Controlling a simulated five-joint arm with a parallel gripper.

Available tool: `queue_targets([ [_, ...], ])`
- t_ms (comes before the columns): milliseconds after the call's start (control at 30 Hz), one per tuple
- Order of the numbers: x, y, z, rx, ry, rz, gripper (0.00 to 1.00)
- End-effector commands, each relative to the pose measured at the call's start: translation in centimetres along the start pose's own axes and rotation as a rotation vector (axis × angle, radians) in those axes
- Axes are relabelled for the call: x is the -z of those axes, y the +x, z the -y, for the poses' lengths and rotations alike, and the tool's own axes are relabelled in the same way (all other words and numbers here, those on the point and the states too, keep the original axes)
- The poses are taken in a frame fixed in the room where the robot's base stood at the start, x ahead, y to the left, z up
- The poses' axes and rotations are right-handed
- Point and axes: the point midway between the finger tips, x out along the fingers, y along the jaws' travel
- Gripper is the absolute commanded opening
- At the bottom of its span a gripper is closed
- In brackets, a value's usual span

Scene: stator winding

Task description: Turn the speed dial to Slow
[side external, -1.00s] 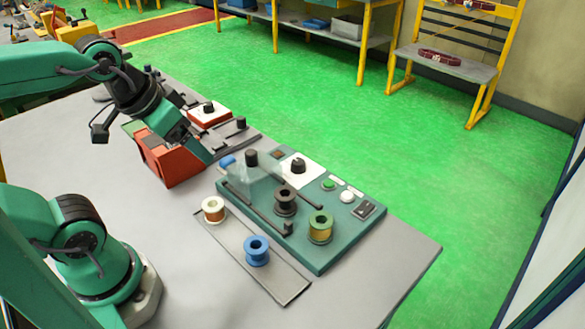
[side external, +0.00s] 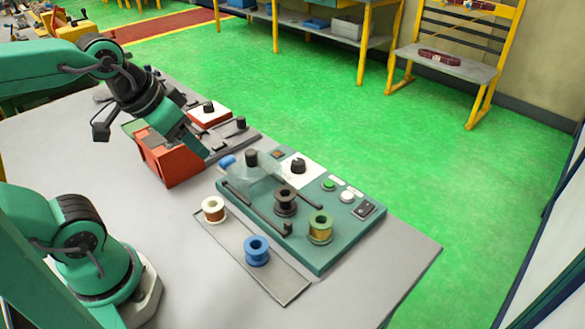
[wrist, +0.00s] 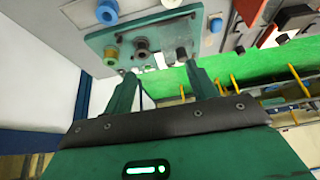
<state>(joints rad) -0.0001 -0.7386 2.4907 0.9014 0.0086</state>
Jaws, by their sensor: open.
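A black dial (side external: 298,166) stands on a white plate on the green control panel (side external: 328,257). The dial's pointer and any Slow mark are too small to read in the side view. My gripper (side external: 203,152) is left of the panel, above and beside the red-orange box, and apart from the dial. In the wrist view my gripper (wrist: 163,82) has its two fingers spread with nothing between them. The green panel (wrist: 95,42) shows beyond the fingertips there.
The panel carries a clear cover (side external: 258,175), a dark spool (side external: 286,201), a yellow-green spool (side external: 320,227) and a green button (side external: 329,184). A white spool (side external: 214,209) and a blue spool (side external: 256,250) stand in front. The red-orange box (side external: 180,165) is under my gripper.

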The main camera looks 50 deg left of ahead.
Motion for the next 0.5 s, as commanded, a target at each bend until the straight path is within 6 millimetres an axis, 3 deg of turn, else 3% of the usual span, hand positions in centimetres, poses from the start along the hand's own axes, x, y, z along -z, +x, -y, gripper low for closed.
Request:
queue_targets([
  [267, 2.5, 0.5, 0.1, -0.001, 0.076, 0.047, 0.57],
  [500, 6.2, 1.8, 0.2, -0.01, 0.194, 0.112, 0.57],
])
